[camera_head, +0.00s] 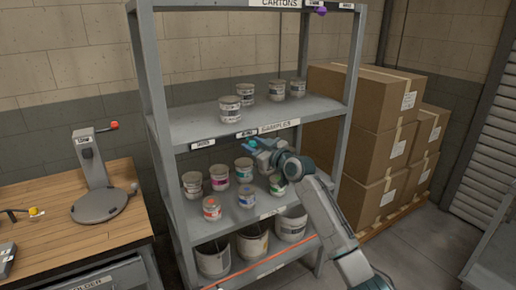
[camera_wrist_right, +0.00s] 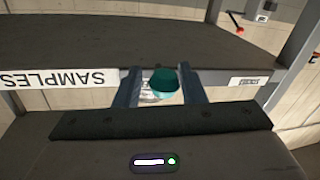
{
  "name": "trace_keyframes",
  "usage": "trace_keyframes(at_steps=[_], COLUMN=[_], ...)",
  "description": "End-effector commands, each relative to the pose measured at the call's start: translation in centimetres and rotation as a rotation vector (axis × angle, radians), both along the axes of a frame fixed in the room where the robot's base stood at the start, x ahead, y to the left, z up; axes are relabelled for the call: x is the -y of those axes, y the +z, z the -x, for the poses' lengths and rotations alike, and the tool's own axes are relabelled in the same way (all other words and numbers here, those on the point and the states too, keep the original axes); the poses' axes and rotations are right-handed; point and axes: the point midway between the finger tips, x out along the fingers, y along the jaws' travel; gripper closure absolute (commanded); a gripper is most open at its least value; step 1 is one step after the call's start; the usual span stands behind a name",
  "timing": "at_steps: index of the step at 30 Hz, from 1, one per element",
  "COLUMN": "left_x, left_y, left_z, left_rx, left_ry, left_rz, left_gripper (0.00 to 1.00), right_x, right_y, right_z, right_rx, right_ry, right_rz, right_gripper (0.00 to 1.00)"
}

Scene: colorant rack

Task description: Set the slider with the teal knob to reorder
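The teal knob (camera_head: 252,144) is on the front edge of the middle shelf, left of the SAMPLES label (camera_head: 279,126). My right gripper (camera_head: 258,147) is at that edge and hides part of the slider. In the right wrist view, which shows the shelf upside down, the teal knob (camera_wrist_right: 164,80) lies between the two spread fingers (camera_wrist_right: 161,88) of my right gripper. Gaps show on both sides of it. A pale label lies behind the knob, its text unreadable. Another small label (camera_wrist_right: 249,81) is further right there. My left gripper is not in view.
Paint cans (camera_head: 219,177) stand on the shelf below my right gripper, with larger buckets (camera_head: 252,243) beneath. A purple knob (camera_head: 321,10) is on the top shelf edge. Stacked cartons (camera_head: 362,130) stand right of the rack; a wooden bench (camera_head: 110,240) stands left.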

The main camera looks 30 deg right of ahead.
Motion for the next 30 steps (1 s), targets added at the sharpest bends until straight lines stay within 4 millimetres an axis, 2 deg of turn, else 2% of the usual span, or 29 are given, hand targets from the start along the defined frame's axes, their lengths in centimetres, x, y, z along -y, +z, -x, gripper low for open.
trace_keyframes(at_steps=[5, 15, 21, 30], left_x=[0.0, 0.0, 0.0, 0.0], left_y=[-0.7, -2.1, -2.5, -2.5], left_z=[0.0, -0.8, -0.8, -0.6], left_rx=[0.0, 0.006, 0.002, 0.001], left_ry=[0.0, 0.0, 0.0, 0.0], left_rz=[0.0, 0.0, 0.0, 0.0], left_gripper=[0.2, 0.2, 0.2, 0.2], right_x=[0.6, 2.0, 2.4, 2.4], right_y=[-0.3, -0.3, -0.1, 0.0], right_z=[1.9, 8.3, 10.0, 10.4], right_rx=[0.0, -0.001, -0.001, -0.001], right_ry=[-0.002, -0.001, -0.001, -0.001], right_rz=[0.007, 0.008, 0.004, 0.001], right_gripper=[0.64, 0.64, 0.64, 0.64])
